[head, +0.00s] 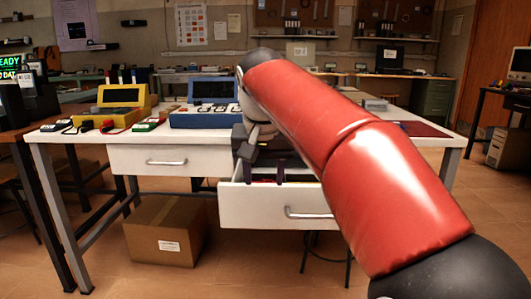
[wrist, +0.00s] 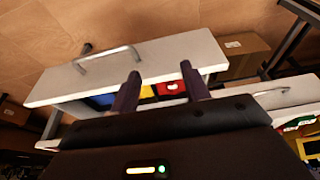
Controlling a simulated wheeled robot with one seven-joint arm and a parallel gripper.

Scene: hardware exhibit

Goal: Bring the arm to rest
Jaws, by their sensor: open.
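My arm reaches from the lower right of the head view over the white table (head: 405,112) to its middle. My gripper (wrist: 163,82) shows in the wrist view with two dark fingers apart and nothing visible between their tips. In the head view it is partly hidden by my arm, above the pulled-out right drawer (head: 262,205). The drawer's white front (wrist: 125,62) and handle lie beyond the fingertips in the wrist view. Blue, yellow and red contents show inside, partly hidden by the gripper. I cannot tell whether the fingers reach below the drawer's rim.
The left drawer (head: 150,160) is shut. A yellow instrument (head: 118,97) and a blue one (head: 205,116) stand on the tabletop, with small meters at the left. A cardboard box (head: 166,228) sits on the floor below. Open floor lies in front of the table.

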